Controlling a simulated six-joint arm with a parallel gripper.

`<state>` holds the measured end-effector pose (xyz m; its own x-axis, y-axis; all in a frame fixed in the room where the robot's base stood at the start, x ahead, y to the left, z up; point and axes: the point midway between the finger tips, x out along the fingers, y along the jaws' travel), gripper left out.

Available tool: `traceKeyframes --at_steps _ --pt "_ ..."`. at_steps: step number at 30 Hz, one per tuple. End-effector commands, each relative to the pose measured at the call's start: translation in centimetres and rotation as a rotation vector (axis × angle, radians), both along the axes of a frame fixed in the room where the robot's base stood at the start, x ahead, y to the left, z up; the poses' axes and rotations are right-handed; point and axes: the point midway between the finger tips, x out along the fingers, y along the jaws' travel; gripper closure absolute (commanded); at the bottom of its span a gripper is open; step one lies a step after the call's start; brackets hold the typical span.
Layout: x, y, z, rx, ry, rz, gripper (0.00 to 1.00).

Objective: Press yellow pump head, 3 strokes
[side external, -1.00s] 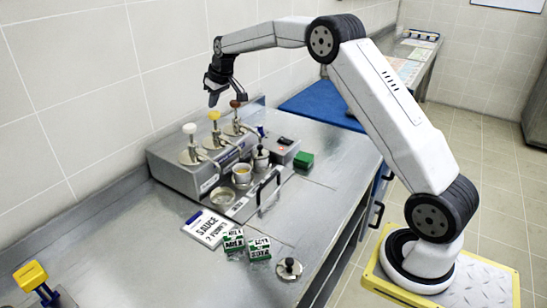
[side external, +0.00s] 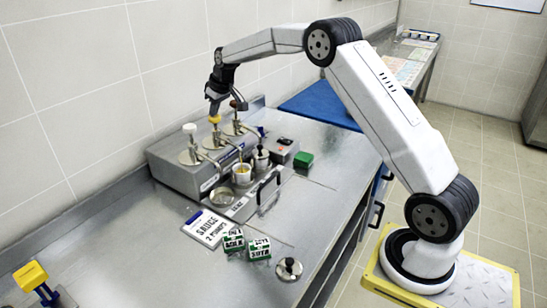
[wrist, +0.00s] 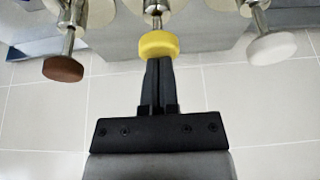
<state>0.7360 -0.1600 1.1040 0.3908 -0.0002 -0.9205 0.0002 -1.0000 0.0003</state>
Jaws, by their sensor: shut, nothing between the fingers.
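The yellow pump head (side external: 215,119) is the middle one of three on the steel dispenser box (side external: 182,179). My gripper (side external: 213,112) points down with its fingers shut and empty, its tips at the top of the yellow head. The wrist view also shows the closed fingers (wrist: 158,63) meeting the yellow head (wrist: 158,45), centred on it. They appear to touch it. A cup (side external: 243,173) with yellow contents stands in front of the dispenser.
The white pump head (side external: 190,128) is left of the yellow one and the brown head (side external: 239,105) is close on its right. A sign (side external: 207,227), green-and-white packets (side external: 233,241) and a green block (side external: 303,159) lie on the counter. The front-left counter is mostly clear.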

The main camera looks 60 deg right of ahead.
Motion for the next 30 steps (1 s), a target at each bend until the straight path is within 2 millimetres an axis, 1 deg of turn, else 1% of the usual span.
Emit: traceKeyframes --at_steps 1,18,30 --pt "-0.1 0.0 -0.4 0.001 0.004 0.0 1.0" --pt "-0.1 0.0 -2.1 0.001 0.006 -0.001 1.0" --pt "-0.1 0.0 -1.8 0.002 0.007 0.0 1.0"
